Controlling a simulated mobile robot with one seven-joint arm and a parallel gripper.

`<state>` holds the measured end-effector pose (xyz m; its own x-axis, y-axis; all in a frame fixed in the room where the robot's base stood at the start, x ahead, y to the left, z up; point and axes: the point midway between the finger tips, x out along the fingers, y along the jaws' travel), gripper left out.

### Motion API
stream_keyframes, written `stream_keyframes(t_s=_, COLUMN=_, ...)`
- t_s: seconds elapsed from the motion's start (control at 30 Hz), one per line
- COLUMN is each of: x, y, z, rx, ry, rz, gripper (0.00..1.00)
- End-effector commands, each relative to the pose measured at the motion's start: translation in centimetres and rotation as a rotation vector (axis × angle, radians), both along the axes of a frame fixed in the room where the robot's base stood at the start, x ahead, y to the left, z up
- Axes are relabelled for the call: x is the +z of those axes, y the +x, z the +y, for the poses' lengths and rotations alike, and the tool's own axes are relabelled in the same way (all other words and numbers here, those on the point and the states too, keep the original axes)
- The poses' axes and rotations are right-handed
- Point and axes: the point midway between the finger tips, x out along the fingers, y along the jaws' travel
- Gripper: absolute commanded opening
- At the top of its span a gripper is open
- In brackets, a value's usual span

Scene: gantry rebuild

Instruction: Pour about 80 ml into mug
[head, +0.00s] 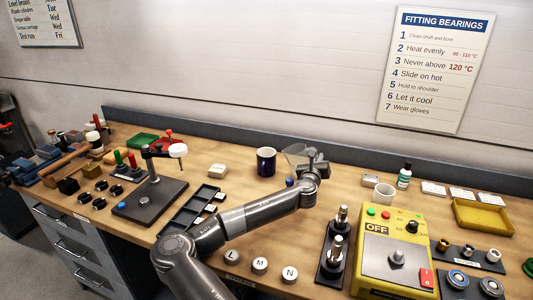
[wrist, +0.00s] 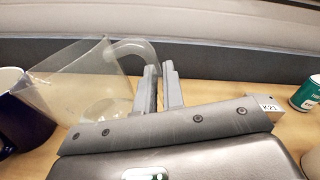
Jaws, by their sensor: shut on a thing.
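A clear jug (head: 295,154) is held by its handle in my gripper (head: 306,156). In the wrist view the jug (wrist: 82,82) looks tilted to the left, and its handle runs to the two shut fingers (wrist: 160,72). A dark blue mug (head: 266,163) with a pale inside stands upright on the bench just left of the jug. In the wrist view the mug (wrist: 22,125) is partly cut off at the left edge, close to the jug's rim. I cannot make out the liquid level in the jug or the mug's contents.
A white cup (head: 384,194) and a green-labelled bottle (head: 404,176) stand to the right. A yellow control box (head: 395,250) and a dark stand (head: 148,200) flank my arm. A pale block (head: 218,171) lies left of the mug. A low grey upstand (head: 345,155) runs behind.

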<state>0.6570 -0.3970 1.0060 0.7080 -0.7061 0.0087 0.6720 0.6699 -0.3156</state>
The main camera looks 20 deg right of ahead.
Motion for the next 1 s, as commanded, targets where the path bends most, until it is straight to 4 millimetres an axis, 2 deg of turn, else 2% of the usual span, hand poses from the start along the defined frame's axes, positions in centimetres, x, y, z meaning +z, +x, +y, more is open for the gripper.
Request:
stream_keyframes(t_s=0.2, x=-2.2, y=-1.2, z=-1.2, rx=0.003, ry=0.144, rz=-0.137, gripper=0.00)
stream_keyframes(t_s=0.43, x=-3.6, y=-1.6, z=-1.6, rx=0.008, ry=0.248, rz=-0.236, gripper=0.00)
stream_keyframes(t_s=1.0, x=-3.9, y=-1.7, z=-1.7, rx=0.009, ry=0.271, rz=-0.259, gripper=0.00)
